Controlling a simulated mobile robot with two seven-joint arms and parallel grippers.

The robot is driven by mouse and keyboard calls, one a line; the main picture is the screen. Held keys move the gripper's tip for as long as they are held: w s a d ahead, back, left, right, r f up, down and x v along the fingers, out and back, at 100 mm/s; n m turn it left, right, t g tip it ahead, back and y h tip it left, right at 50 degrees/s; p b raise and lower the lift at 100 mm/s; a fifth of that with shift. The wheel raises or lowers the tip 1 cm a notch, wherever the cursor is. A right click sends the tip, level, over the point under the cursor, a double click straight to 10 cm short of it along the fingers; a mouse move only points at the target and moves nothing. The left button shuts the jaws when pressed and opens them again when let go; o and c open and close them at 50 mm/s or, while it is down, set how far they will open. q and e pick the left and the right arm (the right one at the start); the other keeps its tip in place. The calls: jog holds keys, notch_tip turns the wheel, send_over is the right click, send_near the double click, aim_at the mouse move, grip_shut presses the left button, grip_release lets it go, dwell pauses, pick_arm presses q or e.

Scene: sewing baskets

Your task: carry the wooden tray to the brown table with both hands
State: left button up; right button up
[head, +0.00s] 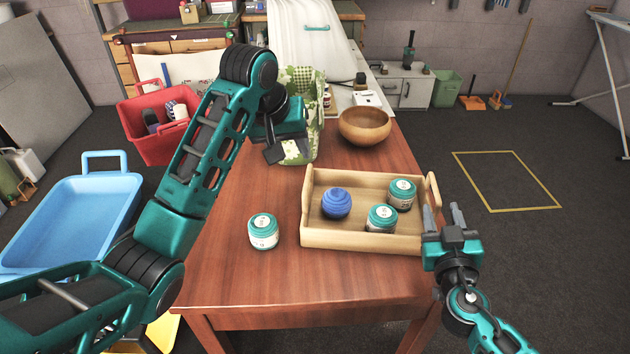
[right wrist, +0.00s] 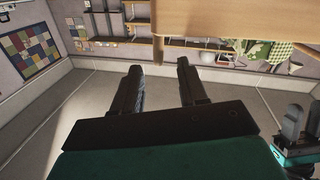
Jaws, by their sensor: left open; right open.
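The wooden tray (head: 345,238) sits on a brown wooden table (head: 250,285) near its right edge. My left gripper (head: 283,150) is open over the table's far left part, away from the tray and near a green patterned basket.
A third teal-lidded jar (head: 263,231) stands on the table left of the tray. A wooden bowl (head: 364,126) and the green patterned basket (head: 318,112) stand farther back. A blue bin (head: 75,215) and a red basket (head: 150,140) are at left.

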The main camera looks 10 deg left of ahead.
jog(key=shift+s+d, duration=0.15)
jog(key=shift+s, duration=1.25)
jog(key=shift+s+d, duration=0.1)
jog(key=shift+s, duration=1.25)
